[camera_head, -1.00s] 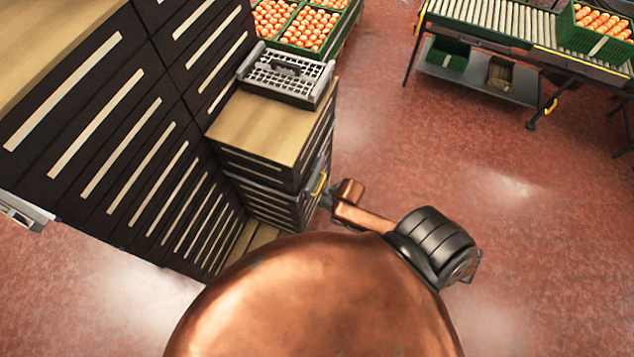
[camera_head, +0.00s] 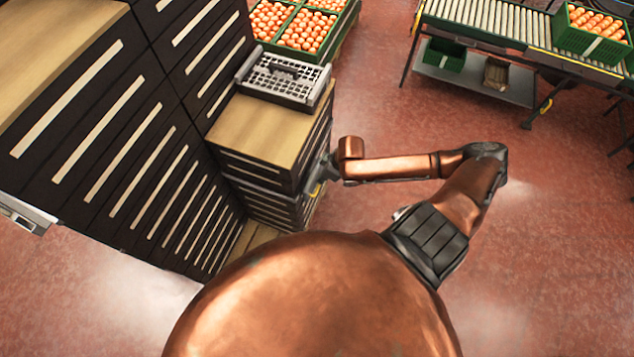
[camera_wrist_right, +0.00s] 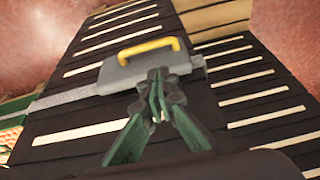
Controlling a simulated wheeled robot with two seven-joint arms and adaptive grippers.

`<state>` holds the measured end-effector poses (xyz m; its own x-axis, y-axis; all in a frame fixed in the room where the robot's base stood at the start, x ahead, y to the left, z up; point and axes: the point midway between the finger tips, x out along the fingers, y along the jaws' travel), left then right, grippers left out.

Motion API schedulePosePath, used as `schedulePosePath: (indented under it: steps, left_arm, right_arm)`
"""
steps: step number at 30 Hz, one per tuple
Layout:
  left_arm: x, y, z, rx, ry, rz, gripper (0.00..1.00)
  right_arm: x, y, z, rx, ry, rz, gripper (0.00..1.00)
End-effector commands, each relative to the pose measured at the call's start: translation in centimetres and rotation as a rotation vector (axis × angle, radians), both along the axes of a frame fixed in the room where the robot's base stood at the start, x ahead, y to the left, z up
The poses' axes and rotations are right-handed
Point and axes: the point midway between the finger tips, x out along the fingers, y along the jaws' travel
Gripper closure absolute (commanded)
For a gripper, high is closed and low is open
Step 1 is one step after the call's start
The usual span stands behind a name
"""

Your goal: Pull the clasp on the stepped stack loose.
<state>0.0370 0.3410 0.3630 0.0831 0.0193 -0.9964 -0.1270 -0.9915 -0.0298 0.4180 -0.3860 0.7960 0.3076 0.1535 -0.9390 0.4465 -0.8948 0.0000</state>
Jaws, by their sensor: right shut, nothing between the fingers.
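The stepped stack of dark crates with pale slots (camera_head: 130,120) stands at the left, with a lower step topped by a wooden board (camera_head: 262,128). On the lower step's side, the clasp is a grey plate (camera_wrist_right: 118,73) with a yellow handle (camera_wrist_right: 148,49), on a grey strap. The yellow handle also shows small in the head view (camera_head: 316,190). My right gripper (camera_wrist_right: 158,78) is shut and empty, its green fingers over the plate's edge, just below the handle in the wrist view. I cannot tell whether it touches. My left gripper is out of view.
A grey basket-like crate (camera_head: 283,78) sits on the lower step. Green crates of oranges (camera_head: 305,30) stand behind it. A roller conveyor (camera_head: 490,22) with an orange crate (camera_head: 592,35) is at the back right. The red floor on the right is open.

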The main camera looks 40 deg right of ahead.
Motion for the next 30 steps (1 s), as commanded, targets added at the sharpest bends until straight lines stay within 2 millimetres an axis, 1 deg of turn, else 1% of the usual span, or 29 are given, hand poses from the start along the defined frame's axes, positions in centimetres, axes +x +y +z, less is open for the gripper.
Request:
schedulePosePath:
  steps: [9,12,15,21,30]
  left_arm:
    - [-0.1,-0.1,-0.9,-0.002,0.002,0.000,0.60]
    - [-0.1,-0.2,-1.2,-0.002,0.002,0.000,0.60]
    - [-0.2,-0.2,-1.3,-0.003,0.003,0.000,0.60]
    - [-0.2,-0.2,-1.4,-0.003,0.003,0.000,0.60]
    - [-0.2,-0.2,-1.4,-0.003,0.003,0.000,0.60]
  right_arm:
    - [1.7,1.0,-5.3,0.003,-0.001,0.000,1.00]
    - [2.2,1.2,-6.7,0.002,0.000,-0.001,1.00]
    - [2.6,1.4,-7.8,0.001,-0.002,0.000,1.00]
    - [2.9,1.5,-8.8,0.000,-0.001,0.002,1.00]
    - [2.9,1.5,-8.8,0.000,-0.001,0.002,1.00]
